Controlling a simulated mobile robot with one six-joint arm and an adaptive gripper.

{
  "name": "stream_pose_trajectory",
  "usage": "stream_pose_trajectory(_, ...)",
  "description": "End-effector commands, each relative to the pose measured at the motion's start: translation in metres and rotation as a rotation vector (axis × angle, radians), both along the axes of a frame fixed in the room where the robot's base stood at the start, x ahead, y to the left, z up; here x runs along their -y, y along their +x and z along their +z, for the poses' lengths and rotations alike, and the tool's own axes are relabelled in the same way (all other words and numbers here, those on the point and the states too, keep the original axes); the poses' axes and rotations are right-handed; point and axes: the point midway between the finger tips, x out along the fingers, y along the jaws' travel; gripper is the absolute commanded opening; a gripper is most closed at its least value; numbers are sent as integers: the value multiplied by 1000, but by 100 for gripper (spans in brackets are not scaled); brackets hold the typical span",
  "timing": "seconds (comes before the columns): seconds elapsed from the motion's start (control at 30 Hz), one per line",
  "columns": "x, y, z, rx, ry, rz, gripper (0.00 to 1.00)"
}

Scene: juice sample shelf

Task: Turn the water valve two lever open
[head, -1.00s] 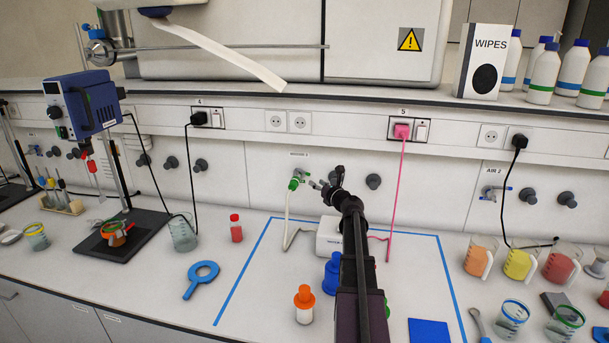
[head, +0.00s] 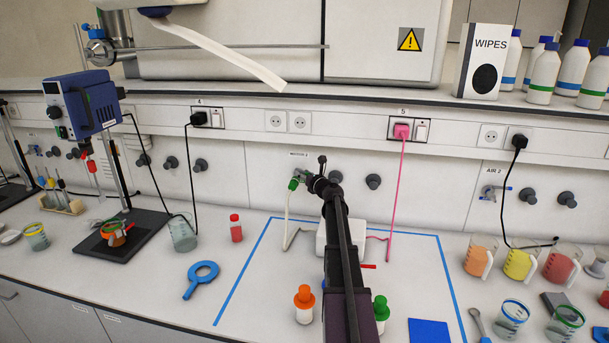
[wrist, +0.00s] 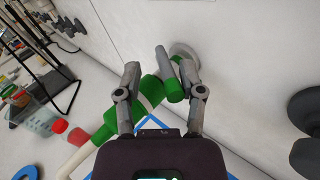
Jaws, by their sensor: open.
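The water valve (head: 295,182) is a green and grey fitting on the white wall panel, with a pale hose hanging down from it. In the wrist view the valve (wrist: 151,91) lies between and just beyond my fingers. A grey bar with a green end (wrist: 168,75), apparently the lever, stands between the fingertips; I see no clear grip on it. My gripper (wrist: 159,68) is open, its fingers on either side of the bar. In the head view my gripper (head: 313,184) is right at the valve and hides part of it. The lever's exact angle is hard to tell.
Dark knobs (head: 373,181) sit on the wall right of the valve. A white box (head: 321,238) stands below, partly behind my arm. An orange-capped bottle (head: 304,306) and a green-capped bottle (head: 381,310) stand near my arm. A pink cable (head: 397,200) hangs at the right.

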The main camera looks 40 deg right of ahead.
Motion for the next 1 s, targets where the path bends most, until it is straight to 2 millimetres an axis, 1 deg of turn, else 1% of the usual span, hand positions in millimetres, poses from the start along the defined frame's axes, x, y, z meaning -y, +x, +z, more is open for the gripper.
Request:
stream_pose_trajectory(0.1,0,0,0,0,0,0,51)
stream_pose_trajectory(0.13,0,0,0,0,0,0,48)
stream_pose_trajectory(0.17,0,0,0,0,0,0,39)
stream_pose_trajectory(0.2,0,0,0,0,0,0,27)
stream_pose_trajectory(0.3,0,0,0,0,0,0,0)
stream_pose_trajectory(0.43,0,0,0,0,0,0,0)
stream_pose_trajectory(0.47,11,0,0,0,0,-4,0)
stream_pose_trajectory(0.5,6,-1,0,0,0,-3,0)
stream_pose_trajectory(0.6,3,-1,0,0,1,-3,0)
stream_pose_trajectory(1.0,2,-1,0,1,1,-7,0)
